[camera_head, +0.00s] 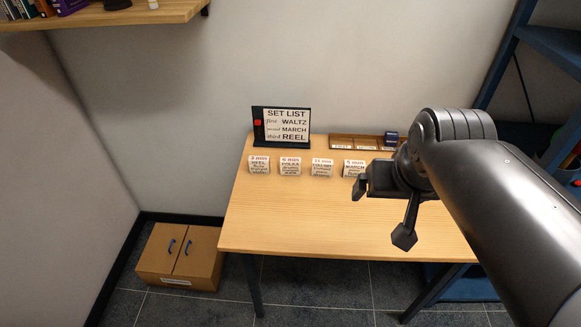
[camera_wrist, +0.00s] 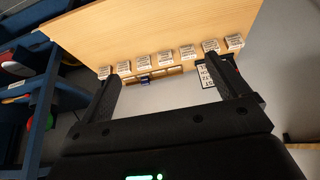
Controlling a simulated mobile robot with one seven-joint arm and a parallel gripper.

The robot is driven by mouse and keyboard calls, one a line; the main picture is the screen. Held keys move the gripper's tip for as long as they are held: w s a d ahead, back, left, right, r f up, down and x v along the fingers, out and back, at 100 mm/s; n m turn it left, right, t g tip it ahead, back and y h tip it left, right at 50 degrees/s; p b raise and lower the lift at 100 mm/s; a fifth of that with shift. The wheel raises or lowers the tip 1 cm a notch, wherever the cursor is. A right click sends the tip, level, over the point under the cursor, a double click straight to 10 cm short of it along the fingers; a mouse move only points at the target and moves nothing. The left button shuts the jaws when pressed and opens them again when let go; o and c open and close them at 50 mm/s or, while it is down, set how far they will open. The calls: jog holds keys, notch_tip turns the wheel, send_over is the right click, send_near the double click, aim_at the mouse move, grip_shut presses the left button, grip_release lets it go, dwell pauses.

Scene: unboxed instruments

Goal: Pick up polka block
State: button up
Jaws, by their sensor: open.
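The polka block (camera_head: 290,166) is a small white card-like block with a red top line and the word POLKA. In the head view it stands on the wooden table (camera_head: 300,226), second from the left in a row of similar blocks. My gripper (camera_head: 371,184) is in front of the row's right part, apart from the polka block and to its right. In the wrist view my gripper (camera_wrist: 168,75) has its two fingers wide apart with nothing held between them. The row shows there upside down, and its lettering is too small to read.
A reel block (camera_head: 260,165) stands left, an 11 min block (camera_head: 322,167) and a march block (camera_head: 354,168) right. Behind are a set list sign (camera_head: 283,127) and a wooden tray (camera_head: 341,139) with a dark blue block (camera_head: 391,138). The table's front is clear.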

jog(key=w+a+r+g, duration=0.1)
jog(key=w+a+r, duration=0.15)
jog(key=w, duration=1.05)
jog(key=g, duration=0.4)
send_over(291, 166)
jog(key=w, duration=0.1)
jog(key=shift+n, duration=0.3)
notch_tip(291, 166, down, 26)
jog(key=shift+w+d, duration=0.1)
jog(key=f, duration=1.1)
jog(key=shift+w+a, duration=0.1)
jog(key=shift+a, duration=0.1)
jog(key=c, duration=1.1)
